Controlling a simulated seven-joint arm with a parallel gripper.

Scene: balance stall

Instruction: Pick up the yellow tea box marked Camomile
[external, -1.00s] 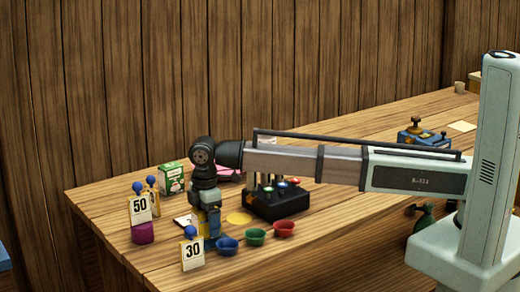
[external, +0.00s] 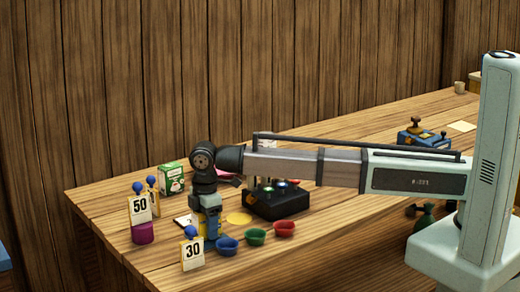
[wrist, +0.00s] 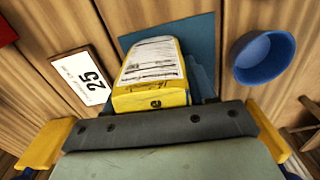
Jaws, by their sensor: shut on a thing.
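The yellow tea box (wrist: 151,101) with a white printed label stands over a blue mat (wrist: 197,38) in the wrist view. The name on it is too small to read. My gripper (external: 208,232) points down at the front of the table in the external view and is shut on the box. The gripper body hides the near part of the box in the wrist view, and the gripper covers most of it in the external view. I cannot tell whether the box touches the mat.
A blue bowl (external: 227,246), green bowl (external: 256,237) and red bowl (external: 284,229) stand to the right. A "25" card (wrist: 81,77) lies left of the box. "50" (external: 140,208) and "30" (external: 192,253) signs stand close by. A green box (external: 171,179) is behind, and a black stand (external: 277,205) is right.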

